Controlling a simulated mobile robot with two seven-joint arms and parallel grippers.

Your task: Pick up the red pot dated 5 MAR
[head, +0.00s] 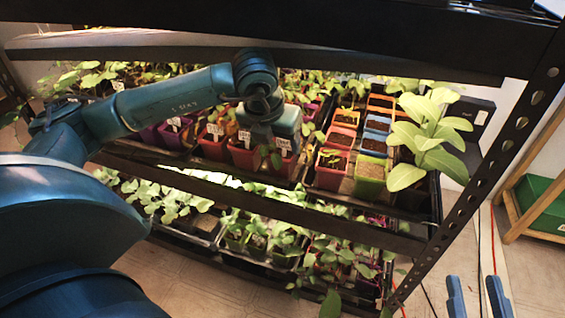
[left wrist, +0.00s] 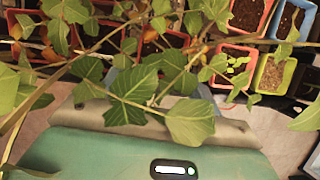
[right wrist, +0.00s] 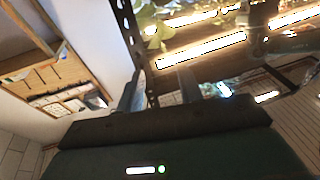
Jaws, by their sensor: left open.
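Three red pots with white tags stand in a row at the shelf's front edge in the head view: a left one (head: 213,148), a middle one (head: 243,157) and a right one (head: 279,163). The tag writing is too small for me to read, so I cannot tell which is dated 5 MAR. My left gripper (head: 277,128) is open, just above the right one of these pots; leaves hide its fingers in the left wrist view (left wrist: 150,105). My right gripper (head: 476,297) is open and empty, low at the right, away from the rack; its two fingers also show apart in the right wrist view (right wrist: 160,92).
Right of the row stand another red pot (head: 331,168), a lime green pot (head: 371,175) and a large leafy plant (head: 425,140). The shelf above (head: 300,58) passes over my left arm. A perforated post (head: 490,165) bounds the rack at right. Foliage crowds the left gripper.

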